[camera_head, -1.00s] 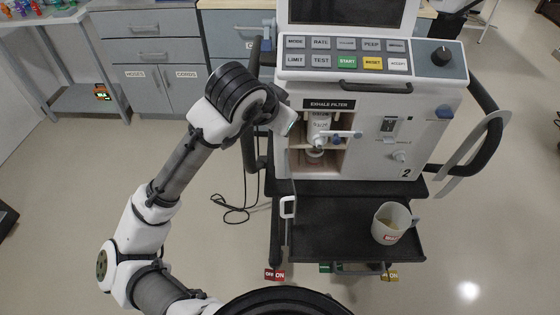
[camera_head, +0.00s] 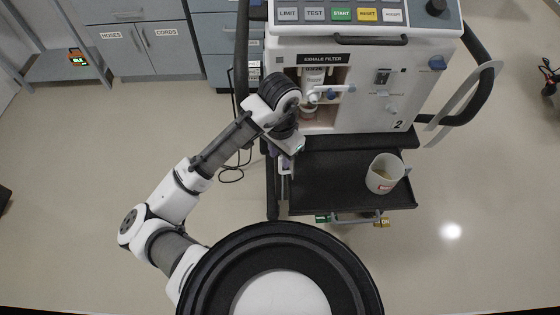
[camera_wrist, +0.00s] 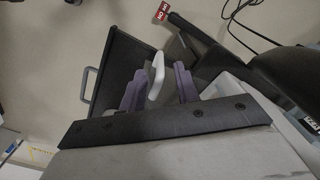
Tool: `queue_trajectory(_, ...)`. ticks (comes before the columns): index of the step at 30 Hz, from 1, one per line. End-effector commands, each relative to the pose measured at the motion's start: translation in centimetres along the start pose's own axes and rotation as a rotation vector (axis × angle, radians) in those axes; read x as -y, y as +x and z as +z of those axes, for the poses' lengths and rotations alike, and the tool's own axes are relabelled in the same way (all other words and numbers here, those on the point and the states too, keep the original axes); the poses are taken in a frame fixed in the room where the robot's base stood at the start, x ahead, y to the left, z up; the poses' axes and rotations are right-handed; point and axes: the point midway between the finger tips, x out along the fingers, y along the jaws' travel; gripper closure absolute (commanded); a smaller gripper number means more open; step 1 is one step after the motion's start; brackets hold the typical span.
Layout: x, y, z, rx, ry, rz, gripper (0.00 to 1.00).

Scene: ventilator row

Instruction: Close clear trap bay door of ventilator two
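Ventilator two (camera_head: 420,85), marked "2", has its bay (camera_head: 322,118) under the "EXHALE FILTER" label standing open. A white filter part and a tap with blue ends show in the bay. The clear door itself is hardly visible; I cannot make out its panel. Its white handle (camera_wrist: 156,76) stands between the purple-grey fingers of my gripper (camera_wrist: 160,88) in the wrist view. The fingers are apart, with a small gap on the right of the handle. In the head view my gripper (camera_head: 286,163) is below and left of the bay, and my wrist partly covers the bay's left edge.
A white mug (camera_head: 384,173) stands on the black cart shelf (camera_head: 335,185) below the ventilator. A curved grey rail (camera_head: 465,100) is at right. A cable lies on the floor at left.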

Motion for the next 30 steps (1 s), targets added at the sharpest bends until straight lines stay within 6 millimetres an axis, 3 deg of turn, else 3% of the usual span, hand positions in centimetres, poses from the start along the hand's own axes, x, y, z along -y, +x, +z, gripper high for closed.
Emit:
queue_trajectory(6,0.0,2.9,0.0,-0.002,-0.001,0.001,0.68)
queue_trajectory(18,0.0,3.5,0.0,-0.001,0.001,-0.001,0.68)
queue_trajectory(25,0.0,3.5,0.0,-0.001,0.0,-0.001,0.98)
queue_trajectory(30,0.0,3.5,0.0,-0.001,0.0,-0.001,1.0)
